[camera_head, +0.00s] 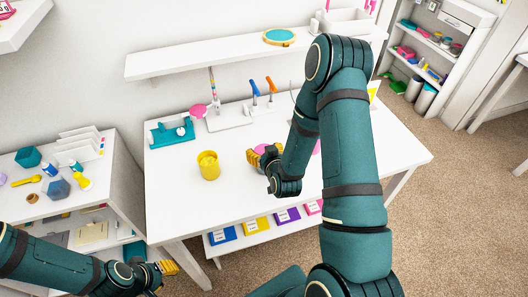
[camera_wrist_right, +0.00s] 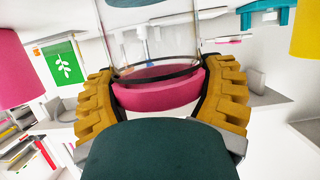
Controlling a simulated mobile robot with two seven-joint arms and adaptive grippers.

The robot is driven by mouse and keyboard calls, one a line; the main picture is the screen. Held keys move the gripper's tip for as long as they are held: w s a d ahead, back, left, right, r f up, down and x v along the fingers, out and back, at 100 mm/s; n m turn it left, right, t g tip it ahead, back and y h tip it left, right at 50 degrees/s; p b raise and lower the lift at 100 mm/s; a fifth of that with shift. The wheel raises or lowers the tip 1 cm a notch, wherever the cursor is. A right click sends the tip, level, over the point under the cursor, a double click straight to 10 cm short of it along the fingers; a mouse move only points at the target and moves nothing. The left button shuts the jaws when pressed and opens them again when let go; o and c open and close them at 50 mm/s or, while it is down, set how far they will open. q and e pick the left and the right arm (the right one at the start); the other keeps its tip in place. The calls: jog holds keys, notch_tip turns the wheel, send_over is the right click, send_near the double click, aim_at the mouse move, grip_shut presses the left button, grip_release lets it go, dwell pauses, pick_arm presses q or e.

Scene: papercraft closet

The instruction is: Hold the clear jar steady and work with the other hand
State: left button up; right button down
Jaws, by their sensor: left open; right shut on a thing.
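The clear jar (camera_wrist_right: 150,40) has see-through walls, a dark ring and a pink band (camera_wrist_right: 160,92) at the end nearer the right wrist camera. My right gripper (camera_wrist_right: 162,80) is shut around it, with yellow ribbed fingers on both sides of the pink band. In the head view my right gripper (camera_head: 262,158) is over the middle of the white table, with a bit of pink showing between its fingers; the rest of the jar is hard to make out there. My left gripper (camera_head: 165,268) is open and empty at the lower left, well away from the jar, partly cut off by its own arm.
A yellow cup (camera_head: 208,166) stands on the white table (camera_head: 180,215) left of my right gripper. A teal holder (camera_head: 172,133) and upright tools (camera_head: 263,90) stand behind. A side shelf (camera_head: 115,205) with small items is at left. The table's front-left area is clear.

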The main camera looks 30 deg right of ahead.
jog(key=shift+r, duration=0.1)
grip_release()
jog(key=p+v, duration=0.8)
jog(key=v, duration=0.4)
dwell(0.4)
